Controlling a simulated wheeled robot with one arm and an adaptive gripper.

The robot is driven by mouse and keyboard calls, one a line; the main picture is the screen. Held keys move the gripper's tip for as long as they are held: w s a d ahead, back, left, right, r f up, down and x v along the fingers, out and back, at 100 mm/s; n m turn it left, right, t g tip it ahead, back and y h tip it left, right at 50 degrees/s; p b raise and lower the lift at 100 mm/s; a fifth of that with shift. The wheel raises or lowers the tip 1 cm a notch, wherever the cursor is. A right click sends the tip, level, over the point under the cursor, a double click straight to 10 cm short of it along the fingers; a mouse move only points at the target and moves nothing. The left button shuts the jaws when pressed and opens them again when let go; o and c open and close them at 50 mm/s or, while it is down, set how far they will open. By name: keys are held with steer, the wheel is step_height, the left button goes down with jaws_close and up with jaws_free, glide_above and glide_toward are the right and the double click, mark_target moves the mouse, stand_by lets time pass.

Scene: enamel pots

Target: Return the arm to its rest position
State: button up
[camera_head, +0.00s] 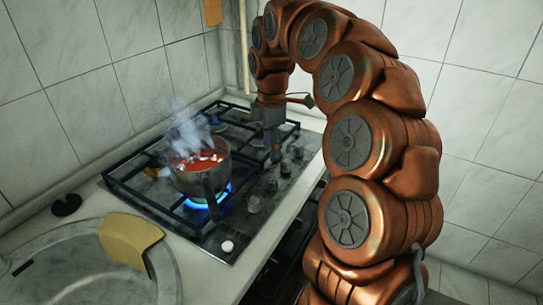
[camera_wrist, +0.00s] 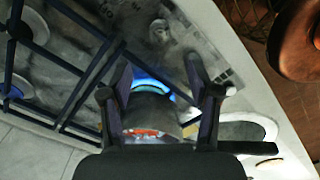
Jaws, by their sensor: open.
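A dark metal pot (camera_head: 203,184) stands upright on the front burner of the gas hob, with red contents and pale pieces in it and steam rising. A blue flame (camera_head: 208,200) burns under it. My arm arches from the right over the hob. My gripper (camera_head: 274,156) points down near the hob's right side, to the right of the pot and apart from it. In the wrist view my gripper (camera_wrist: 160,78) has its two fingers spread with nothing held. The pot (camera_wrist: 150,112) shows between them, partly hidden by the gripper body.
The black grates (camera_head: 130,185) of the hob (camera_head: 235,232) lie below and left of my gripper. Several knobs (camera_head: 253,203) line the hob's right side. A sink (camera_head: 75,262) with a yellow cloth (camera_head: 130,238) is at the front left. Tiled walls (camera_head: 90,85) close off the left and back.

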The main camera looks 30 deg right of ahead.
steer(key=shift+r, duration=0.45)
steer(key=s+a+r+m+p, duration=0.1)
steer(key=s+a+m+p, duration=0.2)
steer(key=s, duration=0.4)
steer(key=s+a+r+m, duration=0.1)
steer(key=s+a+m, duration=0.2)
steer(key=s+a, duration=0.4)
steer(key=s+f+m+g+p, duration=0.1)
steer(key=s+f+m, duration=0.1)
steer(key=s+m, duration=0.3)
steer(key=s+f+m+p, duration=0.2)
steer(key=s+f+m, duration=0.1)
steer(key=s, duration=1.1)
steer(key=shift+a+m+g, duration=0.25)
steer(key=shift+m+g, duration=0.15)
steer(key=shift+m, duration=0.5)
